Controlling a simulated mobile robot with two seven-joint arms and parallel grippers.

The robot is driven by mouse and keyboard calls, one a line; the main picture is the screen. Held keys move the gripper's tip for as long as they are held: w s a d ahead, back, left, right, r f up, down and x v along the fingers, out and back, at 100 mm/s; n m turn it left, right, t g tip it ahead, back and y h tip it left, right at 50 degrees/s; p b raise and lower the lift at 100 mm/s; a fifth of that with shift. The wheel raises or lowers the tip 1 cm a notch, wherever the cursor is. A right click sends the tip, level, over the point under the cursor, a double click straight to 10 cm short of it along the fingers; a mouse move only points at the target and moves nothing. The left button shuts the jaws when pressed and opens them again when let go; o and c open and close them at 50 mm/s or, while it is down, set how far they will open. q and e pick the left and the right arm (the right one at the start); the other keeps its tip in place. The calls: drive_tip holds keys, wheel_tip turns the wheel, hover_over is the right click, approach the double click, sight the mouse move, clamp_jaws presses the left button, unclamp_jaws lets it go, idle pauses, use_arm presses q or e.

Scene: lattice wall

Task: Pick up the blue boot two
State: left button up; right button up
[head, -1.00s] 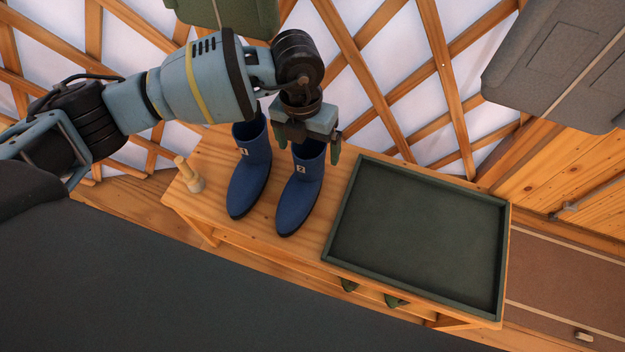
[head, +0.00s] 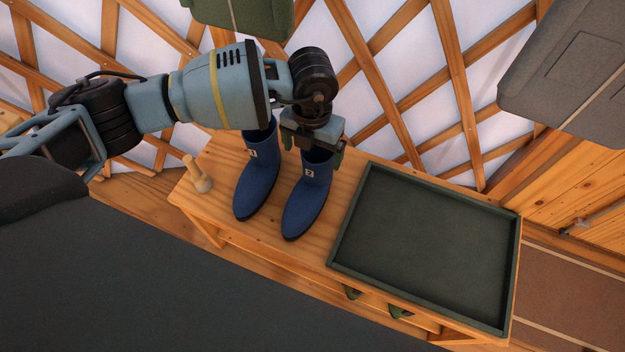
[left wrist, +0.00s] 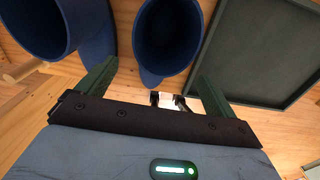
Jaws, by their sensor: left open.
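The blue boot two (head: 307,195) stands upright on the wooden bench, with a small label 2 on its shaft. The blue boot one (head: 257,185) stands just left of it. My left gripper (head: 312,150) is over the top of boot two, pointing down, and hides part of its opening. In the left wrist view the green fingers (left wrist: 155,85) are spread open, and the round opening of boot two (left wrist: 168,35) lies ahead between them. Boot one (left wrist: 45,25) shows at the upper left there. My right gripper is not in view.
A dark green tray (head: 425,309) lies empty on the right of the bench (head: 285,240). A small wooden peg-like object (head: 199,178) stands at the bench's left end. The lattice wall (head: 385,85) is close behind. A green hanging thing (head: 245,15) is above.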

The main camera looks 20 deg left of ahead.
sight(312, 158)
use_arm(q)
wheel_tip(312, 158, down, 3)
drive_tip(key=shift+f, duration=0.2)
drive_tip(key=shift+w+r, duration=0.1)
drive_tip(key=c, duration=1.7)
drive_tip(key=shift+c, duration=0.2)
